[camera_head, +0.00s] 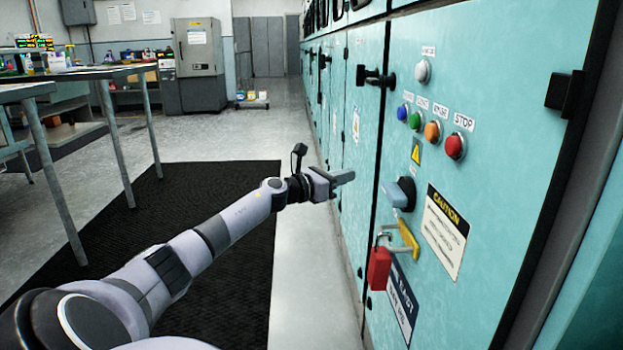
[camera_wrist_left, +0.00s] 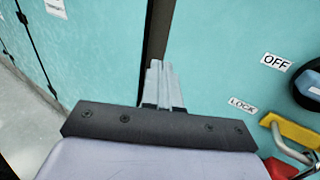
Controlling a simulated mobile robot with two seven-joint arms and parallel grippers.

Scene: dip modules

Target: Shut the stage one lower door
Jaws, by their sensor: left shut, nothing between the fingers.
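A row of teal cabinet doors runs along the right in the head view. I cannot read which one is labelled stage one lower. My left gripper (camera_head: 344,178) is shut and empty in front of the neighbouring door, close to the seam. In the left wrist view its closed fingers (camera_wrist_left: 160,75) point at the seam; contact cannot be told.
A black latch handle (camera_head: 374,77) sticks out high on the seam, and a black hinge (camera_head: 564,93) is at the far right. A black mat (camera_head: 130,235) covers the floor. Metal tables (camera_head: 75,75) stand at left, and a grey cabinet (camera_head: 199,60) at the back. The aisle floor is clear.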

